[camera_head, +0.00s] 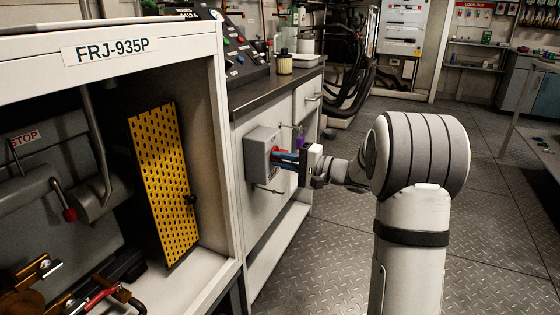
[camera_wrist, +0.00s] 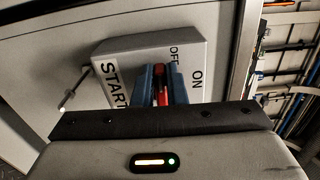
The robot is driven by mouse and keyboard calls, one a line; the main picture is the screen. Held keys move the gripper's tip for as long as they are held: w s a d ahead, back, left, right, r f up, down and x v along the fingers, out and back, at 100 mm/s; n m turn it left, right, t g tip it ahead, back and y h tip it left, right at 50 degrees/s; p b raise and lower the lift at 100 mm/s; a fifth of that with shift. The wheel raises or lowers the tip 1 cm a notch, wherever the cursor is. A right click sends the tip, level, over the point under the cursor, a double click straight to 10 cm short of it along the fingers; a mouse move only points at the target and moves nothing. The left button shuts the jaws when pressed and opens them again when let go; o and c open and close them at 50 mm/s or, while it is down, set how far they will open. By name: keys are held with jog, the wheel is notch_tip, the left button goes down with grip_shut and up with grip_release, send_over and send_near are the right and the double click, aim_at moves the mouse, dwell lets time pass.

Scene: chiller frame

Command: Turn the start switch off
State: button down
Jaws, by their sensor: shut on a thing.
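The start switch is a grey box (camera_head: 258,158) on the front of the cabinet below the counter. In the wrist view the box (camera_wrist: 198,50) carries the words START, OFF and ON. Its red handle (camera_wrist: 160,84) sits between the blue fingers of my gripper (camera_wrist: 160,82). My gripper is shut on the red handle, and the fingers hide part of it. In the head view my gripper (camera_head: 287,157) reaches the box from the right. The handle's exact setting is hard to tell because the fingers cover much of it.
A white frame labelled FRJ-935P (camera_head: 110,50) stands at the left, with a yellow perforated panel (camera_head: 162,185) inside. A dark counter (camera_head: 270,91) with a control panel (camera_head: 240,52) is above the switch. The metal floor (camera_head: 490,220) at the right is clear.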

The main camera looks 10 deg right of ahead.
jog(key=shift+d+n, duration=0.1)
jog(key=shift+n, duration=0.2)
dwell(0.4)
jog(key=c, duration=1.5)
grip_release()
jog(key=shift+o, duration=0.2)
jog(key=p+v, duration=0.2)
jog(key=v, duration=0.5)
jog(key=shift+s+d+p, duration=0.2)
jog(key=shift+d+p, duration=0.05)
jog(key=shift+p, duration=0.05)
jog(key=shift+f, duration=0.1)
